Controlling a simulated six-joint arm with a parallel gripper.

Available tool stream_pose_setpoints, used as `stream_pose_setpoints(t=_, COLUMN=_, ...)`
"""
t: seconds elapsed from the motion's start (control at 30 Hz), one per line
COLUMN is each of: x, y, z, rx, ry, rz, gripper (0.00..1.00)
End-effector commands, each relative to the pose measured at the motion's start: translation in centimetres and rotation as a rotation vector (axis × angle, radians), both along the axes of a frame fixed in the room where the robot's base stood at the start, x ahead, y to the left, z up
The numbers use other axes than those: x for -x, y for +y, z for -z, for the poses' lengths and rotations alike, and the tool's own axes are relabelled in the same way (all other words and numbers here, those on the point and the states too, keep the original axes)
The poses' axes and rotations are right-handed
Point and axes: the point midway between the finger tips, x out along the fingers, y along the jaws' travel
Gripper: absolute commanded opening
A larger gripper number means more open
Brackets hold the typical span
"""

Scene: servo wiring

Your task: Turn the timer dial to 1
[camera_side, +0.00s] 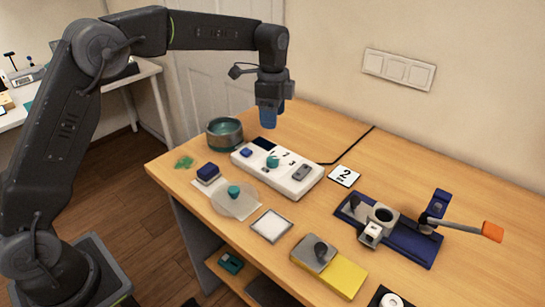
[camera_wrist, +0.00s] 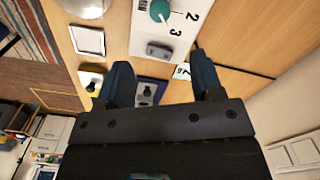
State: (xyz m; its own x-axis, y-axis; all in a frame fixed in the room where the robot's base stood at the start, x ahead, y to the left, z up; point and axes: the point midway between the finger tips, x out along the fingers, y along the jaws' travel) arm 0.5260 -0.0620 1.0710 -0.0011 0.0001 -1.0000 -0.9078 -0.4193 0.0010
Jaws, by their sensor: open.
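The timer is a white box (camera_side: 277,172) on the wooden table, with a teal dial (camera_side: 272,161) on its top and printed numbers beside it. In the wrist view the dial (camera_wrist: 159,11) is at the top edge, partly cut off, with the numbers 2 and 3 to its right and below. Which number it points to is not clear. My gripper (camera_side: 268,122) hangs above the table behind the box, apart from the dial. In the wrist view my gripper (camera_wrist: 161,75) has its two dark blue fingers spread, with nothing between them.
A teal-grey bowl (camera_side: 225,134) stands left of the box. A card with a 2 (camera_side: 343,176) lies to its right. A round clear disc with a teal knob (camera_side: 235,199) and a blue fixture (camera_side: 398,236) with an orange-tipped lever are nearer the front. A wall is behind.

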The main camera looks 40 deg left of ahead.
Motion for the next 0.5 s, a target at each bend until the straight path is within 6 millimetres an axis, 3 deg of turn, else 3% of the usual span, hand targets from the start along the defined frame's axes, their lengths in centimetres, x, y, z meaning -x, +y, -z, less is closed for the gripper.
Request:
stream_pose_setpoints(t=0.17, x=0.1, y=0.0, z=2.5, rx=0.0, ry=0.004, rz=-0.001, gripper=0.6)
stream_pose_setpoints(t=0.5, x=0.1, y=0.0, z=9.4, rx=-0.001, ry=0.004, rz=-0.002, gripper=0.6)
